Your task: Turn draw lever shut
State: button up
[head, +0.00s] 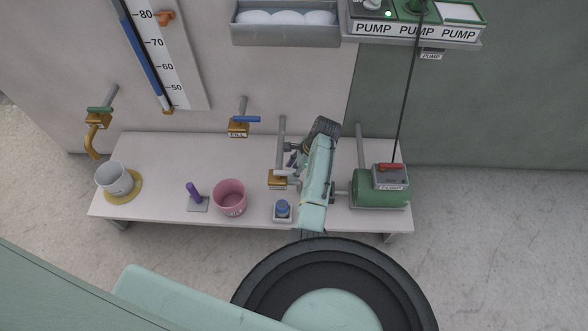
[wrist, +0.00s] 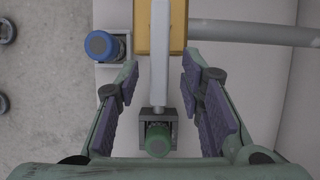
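Several lever valves show in the head view. A green lever (head: 100,109) tops the brass valve with a bent spout (head: 92,140) at the left. A blue lever (head: 246,119) sits on the brass FILL valve at the wall. A whitish lever (head: 286,172) is on a brass valve (head: 277,181) beside my arm. The small labels are too blurred to tell which is the draw lever. In the wrist view my gripper (wrist: 160,70) is open, with the pale lever (wrist: 160,65) between its fingers and a visible gap on both sides. The brass valve body (wrist: 160,28) is beyond.
A blue knob (wrist: 101,45) and a green knob (wrist: 158,139) are close to my fingers. A pink pot (head: 230,197), purple handle (head: 193,191) and white bucket (head: 114,179) stand on the bench. A green pump (head: 379,190) is right of my arm.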

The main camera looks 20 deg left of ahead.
jog(key=v, duration=1.2)
dwell(0.4)
